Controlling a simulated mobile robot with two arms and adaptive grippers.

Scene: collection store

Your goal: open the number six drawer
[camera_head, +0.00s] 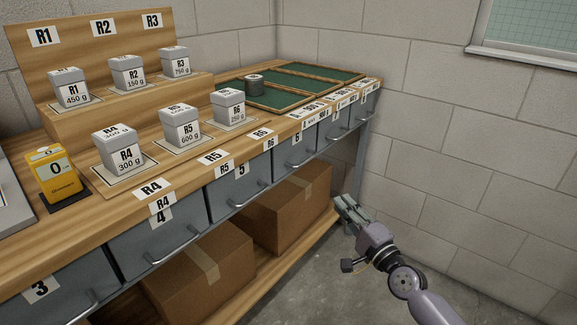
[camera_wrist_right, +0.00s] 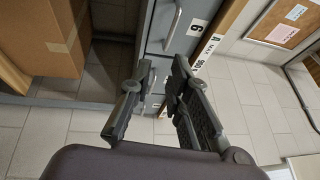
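The number six drawer (camera_head: 306,146) is a grey drawer under the wooden bench, with a white 6 label and a metal bar handle. Its front looks flush with its neighbours. In the right wrist view the drawer front (camera_wrist_right: 184,36) is at the top, with its handle (camera_wrist_right: 174,25) just beyond the fingertips and the 6 label to the right. My right gripper (camera_head: 344,203) is below and right of the drawer in the head view; it also shows in the wrist view (camera_wrist_right: 161,72). Its fingers are apart and empty, not touching the handle. My left gripper is not in view.
Other grey drawers, including the number five drawer (camera_head: 238,182) and number four drawer (camera_head: 158,236), flank it. Cardboard boxes (camera_head: 290,211) sit on the lower shelf. Labelled weights and green trays (camera_head: 318,74) stand on the bench. Floor is free beside the bench; a block wall stands right.

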